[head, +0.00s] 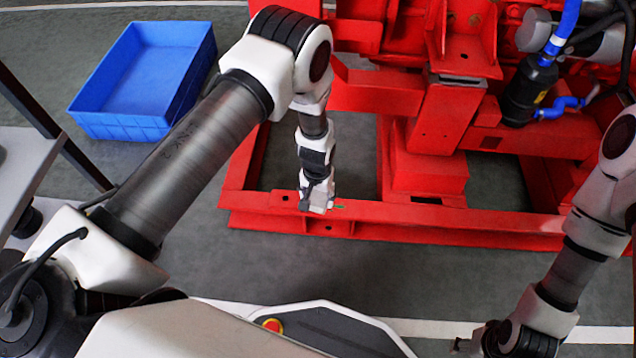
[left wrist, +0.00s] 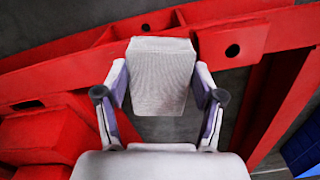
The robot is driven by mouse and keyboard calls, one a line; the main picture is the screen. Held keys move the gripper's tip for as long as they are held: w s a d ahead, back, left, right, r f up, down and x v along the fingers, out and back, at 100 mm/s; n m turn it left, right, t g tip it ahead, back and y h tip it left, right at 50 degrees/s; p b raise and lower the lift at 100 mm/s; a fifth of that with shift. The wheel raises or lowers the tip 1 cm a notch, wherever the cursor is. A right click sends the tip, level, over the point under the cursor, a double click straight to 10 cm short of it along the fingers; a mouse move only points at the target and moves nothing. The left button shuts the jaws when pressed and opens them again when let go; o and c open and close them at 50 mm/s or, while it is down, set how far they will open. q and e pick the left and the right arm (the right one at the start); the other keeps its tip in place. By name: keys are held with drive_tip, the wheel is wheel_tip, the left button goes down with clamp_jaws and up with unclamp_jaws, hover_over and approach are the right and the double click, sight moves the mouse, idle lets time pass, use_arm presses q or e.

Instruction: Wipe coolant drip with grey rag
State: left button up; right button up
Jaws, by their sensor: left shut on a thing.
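My left gripper (head: 317,203) is over the red base rail at the front of the pumpset. In the left wrist view it is shut on the grey rag (left wrist: 161,76), a pale folded block between the two fingers. The rag is in front of the red rail (left wrist: 75,62); I cannot tell whether it touches it. A small greenish trace (head: 339,207), possibly the coolant drip, shows on the rail just right of the gripper. The rest of that spot is hidden. My right gripper (head: 468,340) is partly seen at the lower right, its fingers unclear.
The red pumpset frame (head: 440,115) rises behind the rail, with a black canister (head: 527,92) and blue hoses (head: 562,30). An empty blue crate (head: 125,125) stands on the grey floor at the upper left. A grey table edge (head: 30,175) is at the far left.

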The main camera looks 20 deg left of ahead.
sight(317, 197)
use_arm(q)
drive_tip(key=shift+r+p, duration=1.4)
drive_tip(key=shift+r, duration=0.5)
